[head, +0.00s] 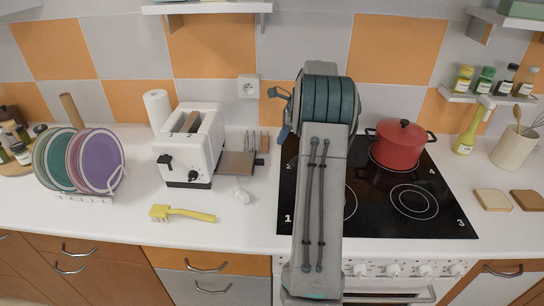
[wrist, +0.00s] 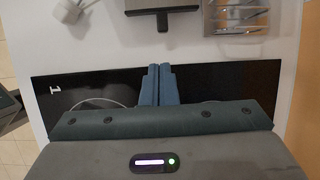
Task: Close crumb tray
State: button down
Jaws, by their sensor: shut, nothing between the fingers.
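The white toaster (head: 187,150) stands on the counter left of the hob. Its crumb tray (head: 237,164), a flat grey-brown plate, sticks out from the toaster's right side. In the wrist view the tray's dark outer end (wrist: 162,4) shows at the top middle, with a short handle-like piece; the rest is cut off. My gripper (wrist: 160,68) is shut and empty, its blue fingers together over the black hob. The fingertips point toward the tray's end and are apart from it. In the head view my arm hides most of the gripper.
A wire rack (wrist: 235,16) stands close beside the tray. A red pot (head: 398,146) sits on the hob (head: 440,215). A plate rack stands at left.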

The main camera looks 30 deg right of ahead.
jog(key=p+x, duration=0.1)
jog(key=x, duration=0.9)
jog(key=shift+d, duration=0.1)
